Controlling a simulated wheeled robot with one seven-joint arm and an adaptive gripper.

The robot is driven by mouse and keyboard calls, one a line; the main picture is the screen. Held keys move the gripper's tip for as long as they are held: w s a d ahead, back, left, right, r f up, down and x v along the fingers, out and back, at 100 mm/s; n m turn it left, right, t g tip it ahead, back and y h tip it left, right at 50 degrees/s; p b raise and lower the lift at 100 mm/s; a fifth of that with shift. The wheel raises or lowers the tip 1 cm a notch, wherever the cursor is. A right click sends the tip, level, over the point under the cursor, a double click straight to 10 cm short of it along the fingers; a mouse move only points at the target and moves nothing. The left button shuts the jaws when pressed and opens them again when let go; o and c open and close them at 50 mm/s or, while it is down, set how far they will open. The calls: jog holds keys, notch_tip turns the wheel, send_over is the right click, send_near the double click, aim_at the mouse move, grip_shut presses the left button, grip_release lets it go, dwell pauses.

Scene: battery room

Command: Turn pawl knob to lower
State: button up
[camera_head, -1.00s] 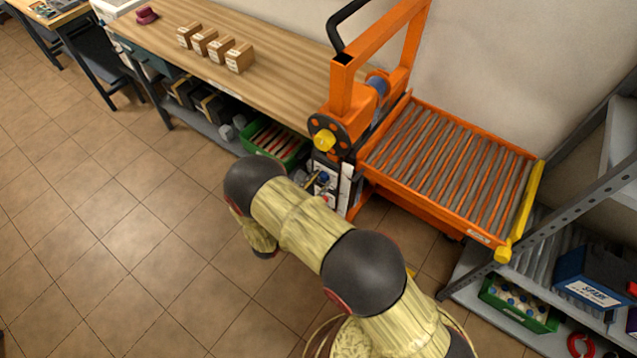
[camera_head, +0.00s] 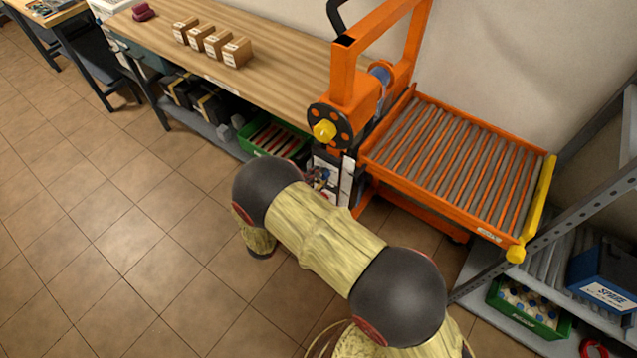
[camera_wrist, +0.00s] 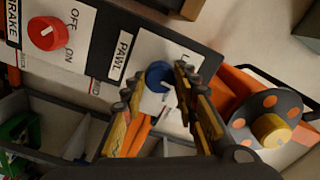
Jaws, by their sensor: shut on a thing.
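The pawl knob (camera_wrist: 158,75) is a blue round knob on a white plate beside the label PAWL, in the wrist view. My gripper (camera_wrist: 160,86) has a finger on each side of it and is shut on it. The knob's pointer and the lettering by it are partly hidden, so I cannot tell its setting. In the head view the control panel (camera_head: 346,184) is on the front of the orange lift, low under its yellow-hubbed wheel. My arm reaches to it, and the gripper there is too small and covered to make out.
A red brake knob (camera_wrist: 47,33), marked OFF and ON, is left of the pawl knob. The wheel with a yellow hub (camera_head: 324,131) juts out above the panel. An orange roller bed (camera_head: 455,165) extends right, near a grey rack (camera_head: 560,230). Open tiled floor lies left.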

jog(key=m+b, duration=0.6)
jog(key=m, duration=0.1)
jog(key=shift+f+m, duration=0.15)
jog(key=shift+m, duration=0.15)
dwell(0.5)
jog(key=o, duration=1.2)
jog(key=shift+c, duration=0.2)
jog(key=v, duration=1.2)
